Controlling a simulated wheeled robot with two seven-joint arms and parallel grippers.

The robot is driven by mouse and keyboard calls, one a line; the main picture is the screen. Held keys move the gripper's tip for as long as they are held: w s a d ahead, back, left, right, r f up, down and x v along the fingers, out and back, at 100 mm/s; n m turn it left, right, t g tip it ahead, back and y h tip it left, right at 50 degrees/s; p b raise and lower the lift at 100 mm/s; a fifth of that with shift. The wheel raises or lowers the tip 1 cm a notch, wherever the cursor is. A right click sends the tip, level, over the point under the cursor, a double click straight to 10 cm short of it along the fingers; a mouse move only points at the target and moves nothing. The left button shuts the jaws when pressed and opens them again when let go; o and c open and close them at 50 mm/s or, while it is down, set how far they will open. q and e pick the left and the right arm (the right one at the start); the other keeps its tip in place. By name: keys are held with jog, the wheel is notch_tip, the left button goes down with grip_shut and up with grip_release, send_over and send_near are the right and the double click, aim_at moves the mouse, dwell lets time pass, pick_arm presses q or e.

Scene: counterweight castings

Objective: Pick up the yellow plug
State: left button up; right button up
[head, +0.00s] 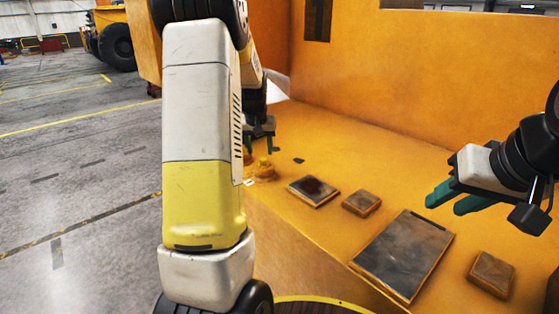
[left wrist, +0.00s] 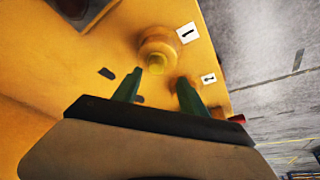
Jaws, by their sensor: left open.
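The yellow plug (head: 264,162) shows small in the head view, on a round boss on the orange casting (head: 330,135). In the left wrist view the yellow plug (left wrist: 157,64) sits at the round boss (left wrist: 158,43), slightly blurred, just beyond the fingertips. My left gripper (head: 259,146) is open and empty, with its green fingers pointing down close to the plug. In the left wrist view its fingers (left wrist: 162,82) stand apart, with the plug ahead between them, nearer the left finger. My right gripper (head: 445,203) is open and empty above the casting at the right.
A second round boss (left wrist: 188,84) stands by the right finger, beside a numbered label (left wrist: 209,79). Another label (left wrist: 188,33) is by the plug's boss. Dark plates (head: 404,255) and small blocks (head: 361,203) lie on the casting. A tall orange wall (head: 420,80) rises behind.

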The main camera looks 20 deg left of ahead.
aim_at(263, 159)
pick_arm(q)
jog(key=x, duration=0.5)
jog(key=shift+d, duration=0.4)
grip_shut()
jog(key=shift+r, duration=0.55)
jog(key=v, duration=0.2)
jog(key=shift+s+d+r, duration=0.1)
jog(key=shift+d+r, duration=0.15)
jog(key=shift+r, duration=0.15)
jog(key=s+d+r, duration=0.1)
jog(key=s+d, duration=0.7)
jog(key=s, duration=0.4)
jog(key=shift+s, duration=0.3)
jog(key=shift+r, duration=0.1)
